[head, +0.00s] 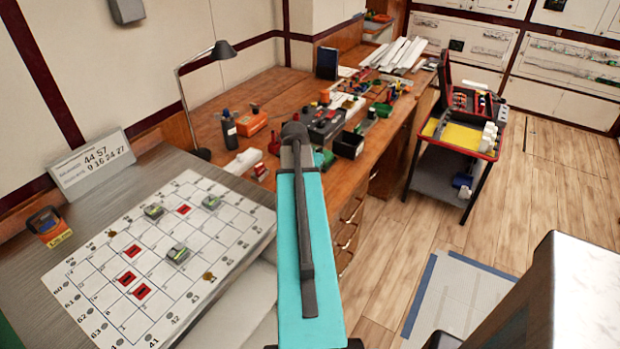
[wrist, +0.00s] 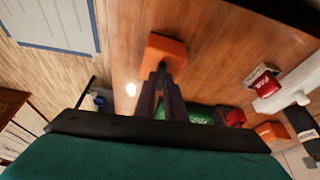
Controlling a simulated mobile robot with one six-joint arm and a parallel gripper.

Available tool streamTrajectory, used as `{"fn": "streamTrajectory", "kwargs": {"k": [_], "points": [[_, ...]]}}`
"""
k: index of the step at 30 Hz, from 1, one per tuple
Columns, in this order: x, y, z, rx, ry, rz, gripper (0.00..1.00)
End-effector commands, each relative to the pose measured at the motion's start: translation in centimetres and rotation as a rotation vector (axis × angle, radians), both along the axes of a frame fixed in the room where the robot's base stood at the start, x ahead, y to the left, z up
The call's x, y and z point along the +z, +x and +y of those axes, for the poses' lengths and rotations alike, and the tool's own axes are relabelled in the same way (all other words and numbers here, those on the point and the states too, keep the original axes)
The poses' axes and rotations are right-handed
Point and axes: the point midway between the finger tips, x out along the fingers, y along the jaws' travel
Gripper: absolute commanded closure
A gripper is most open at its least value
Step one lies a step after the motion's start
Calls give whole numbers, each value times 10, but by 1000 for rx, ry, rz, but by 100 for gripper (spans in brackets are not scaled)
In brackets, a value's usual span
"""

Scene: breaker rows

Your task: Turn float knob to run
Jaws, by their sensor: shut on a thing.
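My gripper (wrist: 162,78) shows in the wrist view as two dark fingers pointing down toward the wooden bench. It is shut on an orange block (wrist: 165,50), which sits at the fingertips. I cannot tell whether the block touches the bench. In the head view my teal arm reaches over the bench and hides the gripper and the block. I cannot make out a float knob with a run mark in either view.
The wooden bench (head: 289,84) carries several tools and boxes, with a lamp (head: 222,50) at the back. A gridded board (head: 225,237) with red and grey pieces lies at left. A trolley (head: 457,138) stands at right.

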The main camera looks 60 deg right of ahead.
Motion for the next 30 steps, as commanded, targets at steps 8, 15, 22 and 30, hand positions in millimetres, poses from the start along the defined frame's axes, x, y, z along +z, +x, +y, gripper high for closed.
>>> {"fn": "streamTrajectory", "kwargs": {"k": [8,15,22,30], "points": [[0,-1,-1,-1,-1,2,100],[0,-1,-1,-1,-1,2,82],[0,0,0,0,-1,1,71],[2,0,1,0,-1,0,71]]}}
